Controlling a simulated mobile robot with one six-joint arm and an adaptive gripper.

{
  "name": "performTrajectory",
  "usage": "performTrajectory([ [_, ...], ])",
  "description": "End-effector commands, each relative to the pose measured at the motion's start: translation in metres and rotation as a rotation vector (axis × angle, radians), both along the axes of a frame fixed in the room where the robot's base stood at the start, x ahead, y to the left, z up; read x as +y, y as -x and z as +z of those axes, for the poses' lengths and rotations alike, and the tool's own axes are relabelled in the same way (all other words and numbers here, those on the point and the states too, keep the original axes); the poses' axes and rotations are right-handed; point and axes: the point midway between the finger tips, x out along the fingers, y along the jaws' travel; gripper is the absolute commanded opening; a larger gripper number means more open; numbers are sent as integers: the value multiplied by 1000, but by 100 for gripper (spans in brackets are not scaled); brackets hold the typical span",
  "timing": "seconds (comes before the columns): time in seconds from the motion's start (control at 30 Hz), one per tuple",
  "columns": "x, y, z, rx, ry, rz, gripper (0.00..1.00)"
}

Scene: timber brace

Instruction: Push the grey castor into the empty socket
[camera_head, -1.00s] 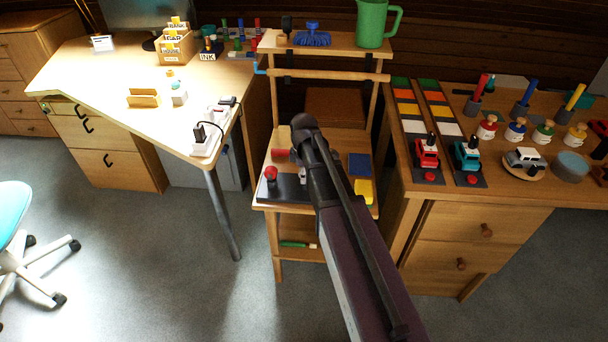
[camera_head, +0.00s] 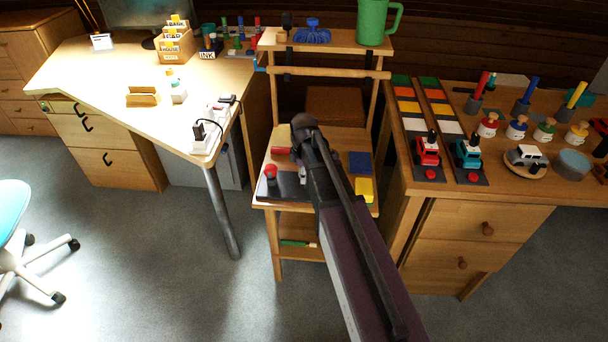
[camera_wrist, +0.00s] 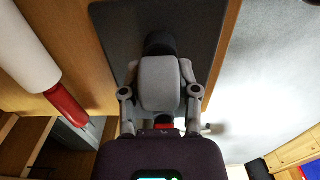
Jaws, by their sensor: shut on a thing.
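In the wrist view my gripper (camera_wrist: 159,72) is shut on a grey rounded block, which looks like the grey castor (camera_wrist: 160,84). A finger presses on each side of it. A black round part (camera_wrist: 159,43) shows just beyond the block, over or on a dark board (camera_wrist: 205,22). I cannot tell whether the castor touches the board. No empty socket can be made out; the castor and gripper may cover it. In the head view the dark board (camera_head: 292,188) lies on the small wooden stand, and my arm hides most of the gripper.
A red knob (camera_head: 270,172) stands on the board's left side. Blue (camera_head: 359,162) and yellow (camera_head: 364,189) pads lie to the right of my arm. A white cylinder (camera_wrist: 24,48) with a red end is close on the wrist view's left. A green jug (camera_head: 371,22) stands on the upper shelf.

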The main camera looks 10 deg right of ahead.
Motion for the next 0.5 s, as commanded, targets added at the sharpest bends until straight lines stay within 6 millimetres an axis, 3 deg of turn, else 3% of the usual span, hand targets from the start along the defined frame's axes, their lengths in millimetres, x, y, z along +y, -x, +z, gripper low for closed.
performTrajectory([
  [0.03,0,0,0,0,0,0,50],
  [0.13,0,0,0,0,0,0,80],
  [0.5,0,0,0,0,0,0,81],
])
